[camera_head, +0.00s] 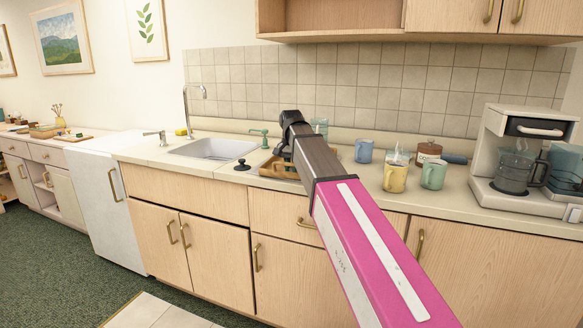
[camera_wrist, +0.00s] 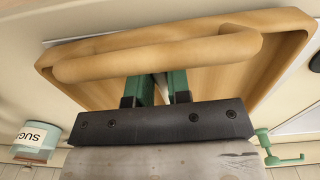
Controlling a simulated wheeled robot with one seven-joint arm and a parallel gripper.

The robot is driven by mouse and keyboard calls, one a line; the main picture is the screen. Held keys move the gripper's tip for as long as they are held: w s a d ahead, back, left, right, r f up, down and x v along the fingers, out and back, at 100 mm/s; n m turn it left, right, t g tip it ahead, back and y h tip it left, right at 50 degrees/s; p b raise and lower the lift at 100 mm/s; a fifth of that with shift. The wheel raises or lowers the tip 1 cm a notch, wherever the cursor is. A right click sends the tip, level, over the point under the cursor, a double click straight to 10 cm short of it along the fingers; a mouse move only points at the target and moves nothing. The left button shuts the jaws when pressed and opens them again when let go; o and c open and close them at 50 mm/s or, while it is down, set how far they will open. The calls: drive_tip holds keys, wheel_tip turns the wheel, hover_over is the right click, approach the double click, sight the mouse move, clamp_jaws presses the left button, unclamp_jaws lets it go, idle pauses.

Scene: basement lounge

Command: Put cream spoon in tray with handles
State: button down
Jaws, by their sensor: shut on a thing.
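The wooden tray with handles (camera_head: 284,173) sits on the counter right of the sink, partly hidden behind my arm. In the wrist view the tray (camera_wrist: 215,76) lies just beyond my gripper, with one rounded handle (camera_wrist: 160,55) crossing in front of its green fingers. My gripper (camera_wrist: 161,84) is over the tray, and the handle hides its fingertips. A thin pale strip shows between the fingers, which fits the cream spoon (camera_wrist: 161,86); most of the spoon is hidden. In the head view the spoon cannot be made out.
A sugar canister (camera_wrist: 34,138) and a green soap pump (camera_wrist: 267,146) stand on either side in the wrist view. Blue (camera_head: 364,151), yellow (camera_head: 395,178) and green (camera_head: 433,174) mugs and a coffee maker (camera_head: 518,150) stand right of the tray. The sink (camera_head: 212,149) is left.

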drive_tip(key=shift+f, duration=0.1)
drive_tip(key=c, duration=1.5)
unclamp_jaws()
drive_tip(key=shift+f, duration=0.1)
drive_tip(key=o, duration=0.4)
wheel_tip(320, 180, up, 12)
drive_tip(key=shift+r, duration=0.25)
